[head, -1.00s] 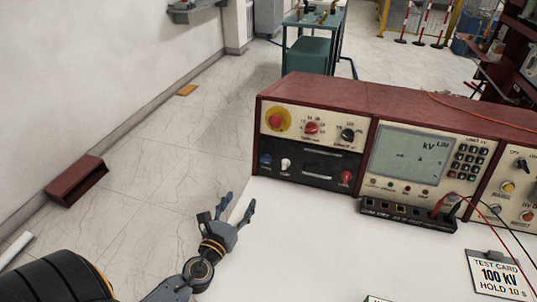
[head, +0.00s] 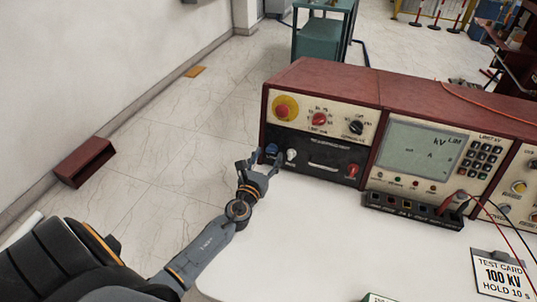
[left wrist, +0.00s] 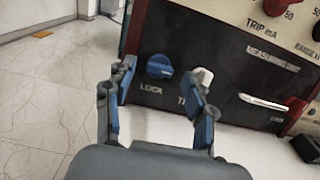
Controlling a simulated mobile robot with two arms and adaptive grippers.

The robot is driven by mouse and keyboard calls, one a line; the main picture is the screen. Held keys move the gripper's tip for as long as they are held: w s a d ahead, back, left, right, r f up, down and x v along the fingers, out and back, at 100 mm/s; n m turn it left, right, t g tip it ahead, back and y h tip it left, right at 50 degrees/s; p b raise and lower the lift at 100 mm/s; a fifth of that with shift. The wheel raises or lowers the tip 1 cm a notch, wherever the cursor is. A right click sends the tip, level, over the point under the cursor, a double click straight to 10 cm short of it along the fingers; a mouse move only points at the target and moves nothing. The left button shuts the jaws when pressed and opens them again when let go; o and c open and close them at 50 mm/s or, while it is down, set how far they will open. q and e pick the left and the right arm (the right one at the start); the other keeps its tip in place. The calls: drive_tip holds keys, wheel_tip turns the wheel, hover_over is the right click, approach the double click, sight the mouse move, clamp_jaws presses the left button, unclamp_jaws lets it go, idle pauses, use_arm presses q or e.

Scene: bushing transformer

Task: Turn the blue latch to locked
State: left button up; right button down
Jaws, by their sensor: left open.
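The blue latch (left wrist: 160,67) is a round knob on the lower left of the black panel, with the word LOCK below it in the left wrist view. In the head view the latch (head: 271,149) sits just beyond my left gripper's fingertips. My left gripper (head: 260,161) is open and empty. In the left wrist view its two fingers (left wrist: 159,95) stand on either side of the latch, apart from it. The right finger overlaps the lower part of a white knob (left wrist: 203,76) beside the latch. My right gripper is not in view.
The red test console (head: 340,76) stands on the white table (head: 300,225). Its front carries a red emergency button (head: 284,108), several knobs and a display (head: 416,148). Red and black leads hang at the right near a test card (head: 503,273).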

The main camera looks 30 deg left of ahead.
use_arm(q)
drive_tip(key=shift+w+a, duration=0.15)
drive_tip(key=shift+w, duration=0.5)
drive_tip(key=shift+c, duration=1.3)
clamp_jaws()
